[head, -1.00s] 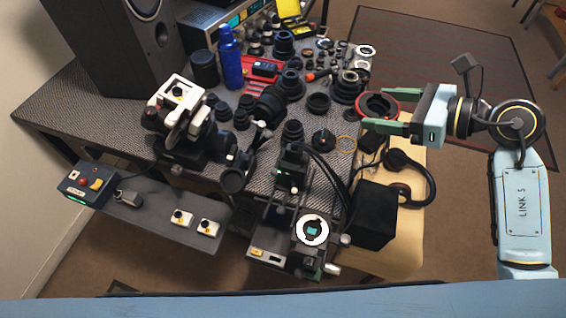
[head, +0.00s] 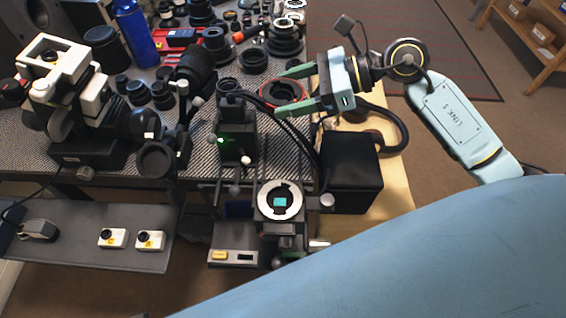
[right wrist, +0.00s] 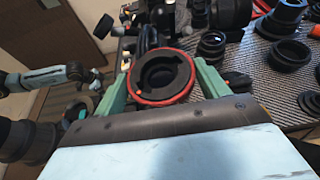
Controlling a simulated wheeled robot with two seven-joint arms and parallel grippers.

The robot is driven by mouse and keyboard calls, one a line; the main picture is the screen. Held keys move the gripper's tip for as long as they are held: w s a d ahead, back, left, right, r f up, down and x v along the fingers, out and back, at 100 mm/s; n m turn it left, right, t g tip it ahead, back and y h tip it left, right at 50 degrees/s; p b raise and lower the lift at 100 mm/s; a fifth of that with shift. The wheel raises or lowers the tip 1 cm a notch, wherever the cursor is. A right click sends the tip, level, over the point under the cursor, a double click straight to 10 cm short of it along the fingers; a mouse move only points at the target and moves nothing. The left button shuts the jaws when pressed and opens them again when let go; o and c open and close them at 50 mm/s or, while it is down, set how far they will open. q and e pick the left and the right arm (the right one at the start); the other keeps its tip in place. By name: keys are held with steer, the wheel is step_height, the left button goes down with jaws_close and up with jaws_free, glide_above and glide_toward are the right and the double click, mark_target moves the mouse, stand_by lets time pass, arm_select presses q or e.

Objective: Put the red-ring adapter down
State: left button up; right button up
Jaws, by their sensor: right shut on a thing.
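The red-ring adapter (head: 282,93) is a dark ring with a red rim. It sits between the two green fingers of my right gripper (head: 284,92), at the right edge of the dark textured table. In the right wrist view the adapter (right wrist: 160,78) fills the space between the fingers (right wrist: 160,82), which touch its sides. Its open middle faces the camera. I cannot tell whether it touches the table. My left gripper is not in view.
Several lenses and rings (head: 285,38) stand on the table (head: 205,155) behind and left of the adapter. A black box (head: 352,172), headphones (head: 392,130) and cables lie to the right. A stand with a white ring (head: 280,201) is in front.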

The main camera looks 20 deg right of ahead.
mark_target(292, 101)
step_height(292, 101, down, 3)
steer(key=shift+s+f+b, duration=0.1)
steer(key=shift+b, duration=0.8)
step_height(292, 101, down, 5)
steer(key=shift+r+b, duration=0.1)
steer(key=shift+b, duration=0.7)
steer(key=shift+f+b, duration=0.75)
steer(key=shift+f, duration=1.6)
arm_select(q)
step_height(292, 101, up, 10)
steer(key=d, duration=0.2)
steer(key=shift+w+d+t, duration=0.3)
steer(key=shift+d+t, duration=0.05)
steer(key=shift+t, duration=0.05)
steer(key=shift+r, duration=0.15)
arm_select(e)
steer(key=shift+f, duration=0.1)
steer(key=o, duration=0.6)
steer(key=shift+c, duration=0.2)
steer(key=o, duration=0.4)
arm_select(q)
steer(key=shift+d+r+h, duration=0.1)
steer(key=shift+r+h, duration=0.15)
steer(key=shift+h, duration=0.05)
arm_select(e)
steer(key=shift+o, duration=0.2)
